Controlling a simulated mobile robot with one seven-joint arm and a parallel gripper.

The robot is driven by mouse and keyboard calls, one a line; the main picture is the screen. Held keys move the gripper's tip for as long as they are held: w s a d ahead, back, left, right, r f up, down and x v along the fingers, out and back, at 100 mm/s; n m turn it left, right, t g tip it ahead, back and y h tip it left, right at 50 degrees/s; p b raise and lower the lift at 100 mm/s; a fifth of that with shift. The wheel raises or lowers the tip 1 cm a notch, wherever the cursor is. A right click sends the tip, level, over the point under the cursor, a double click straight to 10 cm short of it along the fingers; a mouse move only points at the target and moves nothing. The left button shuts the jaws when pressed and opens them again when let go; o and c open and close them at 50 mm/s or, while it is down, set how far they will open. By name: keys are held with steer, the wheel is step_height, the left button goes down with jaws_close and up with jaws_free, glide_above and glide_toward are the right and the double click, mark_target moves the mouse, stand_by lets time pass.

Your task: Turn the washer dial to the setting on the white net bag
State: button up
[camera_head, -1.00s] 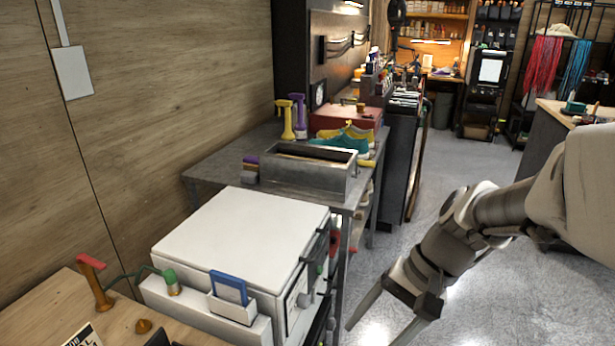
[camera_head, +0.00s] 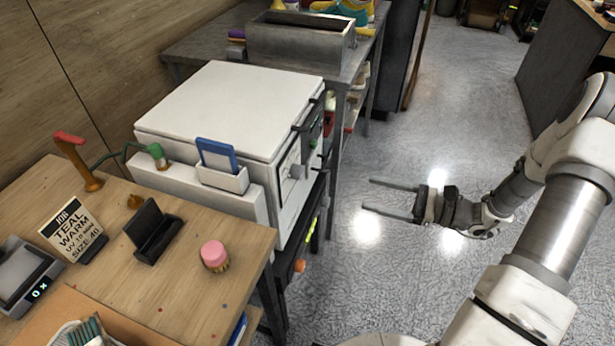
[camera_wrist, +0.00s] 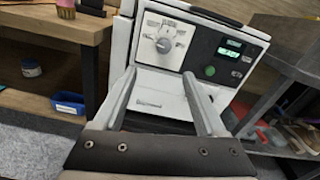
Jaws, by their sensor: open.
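The white washer (camera_head: 235,105) stands left of centre in the head view, its control panel facing right. Its round grey dial (camera_wrist: 163,45) sits on a pale panel, top centre in the wrist view; it also shows side-on in the head view (camera_head: 297,171). Marks around the dial are too small to read. A green button (camera_wrist: 209,71) and a lit green display (camera_wrist: 230,48) are right of the dial. My gripper (camera_head: 367,194) is open and empty, level, pointing at the panel with a gap between.
A metal bench with a grey basin (camera_head: 300,45) stands behind the washer. Open floor (camera_head: 420,130) lies right of the washer.

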steer(key=b, duration=0.2)
glide_toward(303, 173)
steer(key=shift+m+t, duration=0.3)
steer(key=shift+t, duration=0.1)
steer(key=x, duration=0.8)
steer(key=shift+s+a, duration=0.15)
steer(key=shift+a, duration=0.35)
jaws_close()
